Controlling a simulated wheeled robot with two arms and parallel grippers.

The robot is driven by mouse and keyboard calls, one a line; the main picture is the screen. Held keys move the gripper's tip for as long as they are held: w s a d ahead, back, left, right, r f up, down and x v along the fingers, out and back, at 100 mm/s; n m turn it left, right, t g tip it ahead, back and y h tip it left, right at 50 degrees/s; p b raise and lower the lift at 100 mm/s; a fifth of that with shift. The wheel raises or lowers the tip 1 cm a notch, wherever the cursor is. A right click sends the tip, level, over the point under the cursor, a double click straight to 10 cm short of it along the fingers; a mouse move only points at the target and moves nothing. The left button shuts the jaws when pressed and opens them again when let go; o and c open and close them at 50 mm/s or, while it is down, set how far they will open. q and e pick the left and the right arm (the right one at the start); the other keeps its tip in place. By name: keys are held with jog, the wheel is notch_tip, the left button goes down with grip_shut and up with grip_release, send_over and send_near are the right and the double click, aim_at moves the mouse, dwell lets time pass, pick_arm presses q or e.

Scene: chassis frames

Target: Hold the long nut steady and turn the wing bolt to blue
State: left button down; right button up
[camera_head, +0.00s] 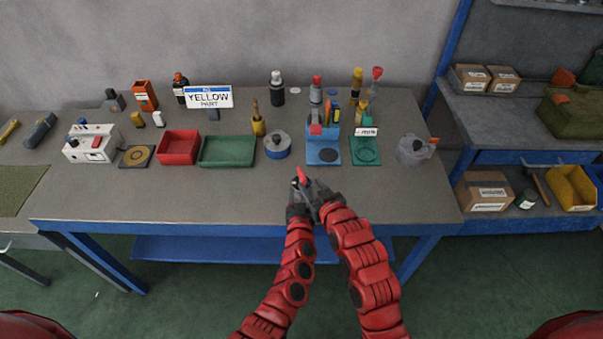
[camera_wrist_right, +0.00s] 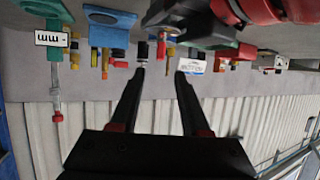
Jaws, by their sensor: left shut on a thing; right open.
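Both grippers meet over the front edge of the bench in the head view. My left gripper (camera_head: 296,196) is shut on a small piece that its fingers mostly hide, which I take for the long nut. A small red part (camera_head: 301,174) sticks up at the fingertips; it may be the wing bolt, but its shape is too small to tell. My right gripper (camera_head: 313,186) is just to the right, close to that part. No blue mark on the bolt or nut can be made out.
Behind the grippers stand a grey round pot (camera_head: 277,147), a blue stand (camera_head: 323,154), a green stand (camera_head: 365,152), a green tray (camera_head: 227,151) and a red tray (camera_head: 178,147). The bench front (camera_head: 200,193) is clear.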

aim_at(302, 175)
jog(key=x, duration=0.8)
jog(key=shift+w+a+f, duration=0.15)
jog(key=shift+w, duration=0.15)
grip_shut()
